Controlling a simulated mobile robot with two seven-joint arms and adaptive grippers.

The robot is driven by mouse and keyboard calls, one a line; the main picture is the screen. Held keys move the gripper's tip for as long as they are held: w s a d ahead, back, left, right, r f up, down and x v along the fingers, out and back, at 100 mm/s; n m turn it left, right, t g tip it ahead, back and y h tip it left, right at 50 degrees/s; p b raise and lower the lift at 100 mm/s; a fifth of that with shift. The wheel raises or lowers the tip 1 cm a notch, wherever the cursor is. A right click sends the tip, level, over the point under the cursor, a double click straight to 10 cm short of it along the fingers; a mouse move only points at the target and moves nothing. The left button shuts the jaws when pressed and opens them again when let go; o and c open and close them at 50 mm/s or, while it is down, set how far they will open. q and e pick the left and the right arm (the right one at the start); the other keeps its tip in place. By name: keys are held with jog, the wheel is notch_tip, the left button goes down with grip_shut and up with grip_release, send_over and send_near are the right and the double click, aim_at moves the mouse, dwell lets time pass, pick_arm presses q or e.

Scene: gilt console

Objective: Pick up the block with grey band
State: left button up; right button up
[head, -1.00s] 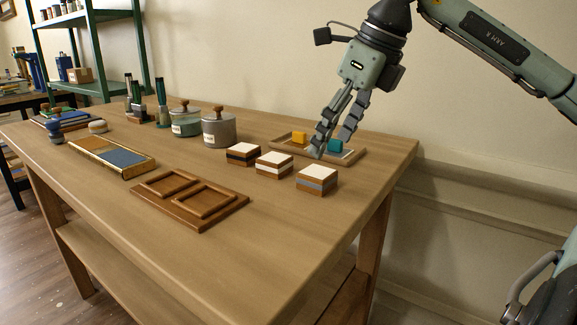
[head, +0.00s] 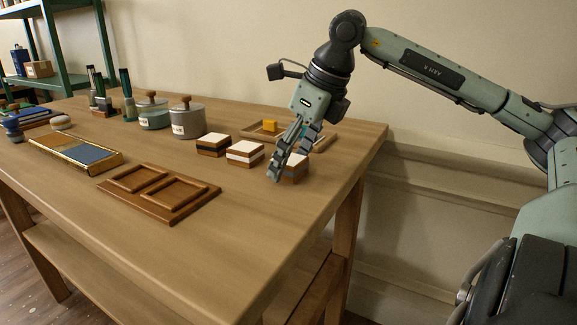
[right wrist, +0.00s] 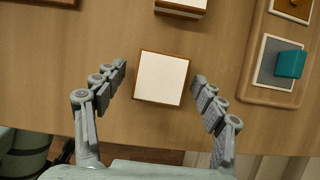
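The block with the grey band (head: 297,170) has a white top and a bluish-grey stripe. It sits on the wooden table at the right end of a row of three blocks. My right gripper (head: 284,172) is open above it, fingers pointing down and partly hiding it in the head view. In the right wrist view the block's white top (right wrist: 162,78) lies between the spread fingers (right wrist: 159,80), with a gap on each side. A white-banded block (head: 245,154) and a dark-banded block (head: 213,146) stand to its left. My left gripper is not in view.
A tray (head: 322,143) with a yellow cube (head: 269,126) and a teal cube (right wrist: 291,64) lies close behind. A brown framed board (head: 160,194) lies front left. Lidded jars (head: 188,122) stand at the back. Bare table lies in front of the block.

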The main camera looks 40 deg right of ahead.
jog(key=c, duration=1.1)
jog(key=shift+o, duration=0.2)
jog(key=shift+r, duration=0.1)
